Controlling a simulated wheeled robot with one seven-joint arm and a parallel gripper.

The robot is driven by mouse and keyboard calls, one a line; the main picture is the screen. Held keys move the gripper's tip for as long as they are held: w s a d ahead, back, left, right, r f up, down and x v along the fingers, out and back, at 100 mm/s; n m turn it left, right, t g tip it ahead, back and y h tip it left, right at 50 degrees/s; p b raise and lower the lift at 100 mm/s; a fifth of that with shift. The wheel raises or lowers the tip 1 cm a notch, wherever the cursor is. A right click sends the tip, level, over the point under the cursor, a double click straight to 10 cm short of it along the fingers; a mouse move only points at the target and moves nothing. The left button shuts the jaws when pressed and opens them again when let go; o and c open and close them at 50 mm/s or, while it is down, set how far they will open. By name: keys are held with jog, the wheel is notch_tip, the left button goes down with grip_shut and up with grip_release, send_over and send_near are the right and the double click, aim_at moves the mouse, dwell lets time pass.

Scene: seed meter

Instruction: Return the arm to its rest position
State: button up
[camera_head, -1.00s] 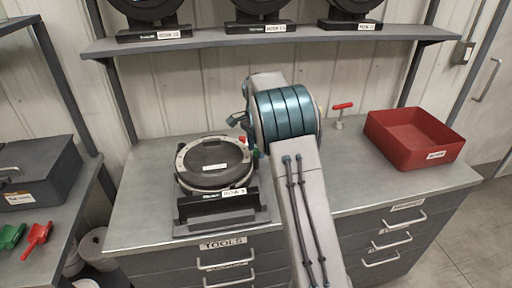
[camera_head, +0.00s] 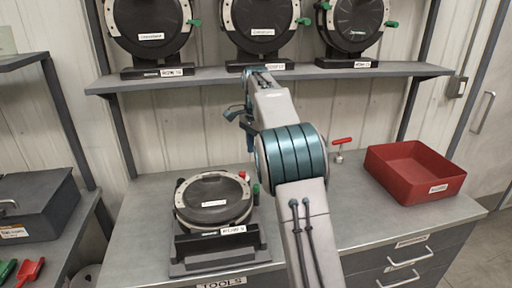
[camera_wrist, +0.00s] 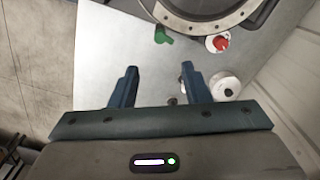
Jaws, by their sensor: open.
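My arm (camera_head: 290,155) reaches up from the bottom of the head view, over the workbench. In the wrist view my gripper (camera_wrist: 158,72) has its two dark blue fingers apart with nothing between them. In the head view the arm's far end stands above and to the right of the round seed meter (camera_head: 213,198) on its black stand, clear of it. The fingers are hard to make out there. The wrist view shows part of the meter's ring (camera_wrist: 205,22) at the top, with a green handle (camera_wrist: 162,33) and a red knob (camera_wrist: 221,43) beside it.
Three more round meters stand on the shelf (camera_head: 215,78) behind the arm's end. A red-handled tool (camera_head: 341,145) and a red bin (camera_head: 415,172) are on the workbench (camera_head: 385,216) to the right. A dark case (camera_head: 38,205) sits on the left bench.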

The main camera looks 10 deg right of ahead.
jog(key=shift+r, duration=0.35)
jog(key=s+r+n+t, duration=0.25)
jog(key=s+n, duration=0.35)
jog(key=s, duration=1.3)
jog(key=s+f+n, duration=0.3)
jog(key=s+f, duration=0.1)
jog(key=s, duration=0.5)
jog(key=s+f+n+t, duration=0.1)
jog(key=s+f+n, duration=0.2)
jog(key=s, duration=0.6)
jog(key=shift+a+f+n, duration=0.4)
jog(key=shift+a+f, duration=0.05)
jog(key=shift+f, duration=0.2)
